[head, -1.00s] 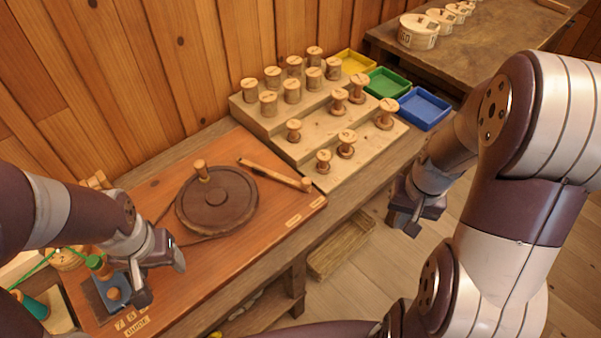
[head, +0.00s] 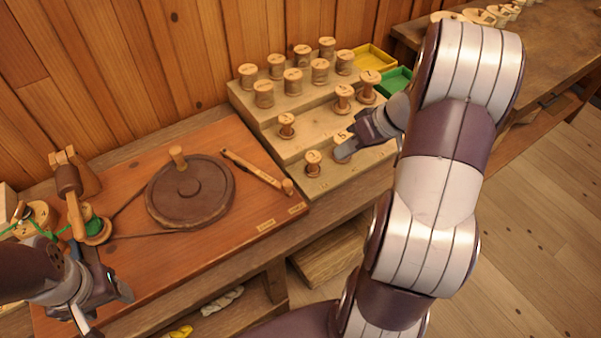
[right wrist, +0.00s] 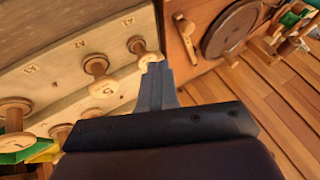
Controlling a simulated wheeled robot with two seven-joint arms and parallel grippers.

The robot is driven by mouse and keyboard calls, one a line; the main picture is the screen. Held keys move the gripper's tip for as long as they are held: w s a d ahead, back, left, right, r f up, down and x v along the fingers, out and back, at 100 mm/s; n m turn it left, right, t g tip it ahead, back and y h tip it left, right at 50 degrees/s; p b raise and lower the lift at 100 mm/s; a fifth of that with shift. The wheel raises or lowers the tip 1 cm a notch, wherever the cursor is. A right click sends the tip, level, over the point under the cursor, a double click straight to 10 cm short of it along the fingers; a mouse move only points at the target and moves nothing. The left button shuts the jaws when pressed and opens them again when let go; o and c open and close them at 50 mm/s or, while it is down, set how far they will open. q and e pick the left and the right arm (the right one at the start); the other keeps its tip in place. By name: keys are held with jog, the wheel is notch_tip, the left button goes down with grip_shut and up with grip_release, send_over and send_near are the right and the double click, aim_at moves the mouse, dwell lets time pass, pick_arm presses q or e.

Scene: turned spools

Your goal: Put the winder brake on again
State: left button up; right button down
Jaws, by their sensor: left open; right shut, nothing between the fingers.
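The winder brake (head: 250,168) looks to be the wooden lever on the red-brown board, right of the dark wheel (head: 190,190). It lies apart from the wheel's rim, with a round peg at its near end. In the right wrist view the lever (right wrist: 185,38) is at the top, beside the wheel (right wrist: 230,28). My right gripper (head: 343,153) is shut and empty at the stepped spool rack, close to the front spools. Its closed fingers also show in the right wrist view (right wrist: 155,88). My left gripper (head: 106,308) is open and empty at the board's near left.
The stepped rack (head: 312,187) holds several wooden spools. The winder (head: 75,190) with green thread is at the left. A wooden box (head: 325,258) lies below the bench.

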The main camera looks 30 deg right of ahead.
jog(key=shift+d+f, duration=0.1)
jog(key=b+x, duration=0.2)
jog(key=x, duration=0.7)
jog(key=a, duration=0.3)
jog(key=shift+w+a+f+p, duration=0.2)
jog(key=shift+w+f+p, duration=0.1)
jog(key=shift+f, duration=0.1)
jog(key=shift+a+f, duration=0.1)
jog(key=shift+a, duration=0.45)
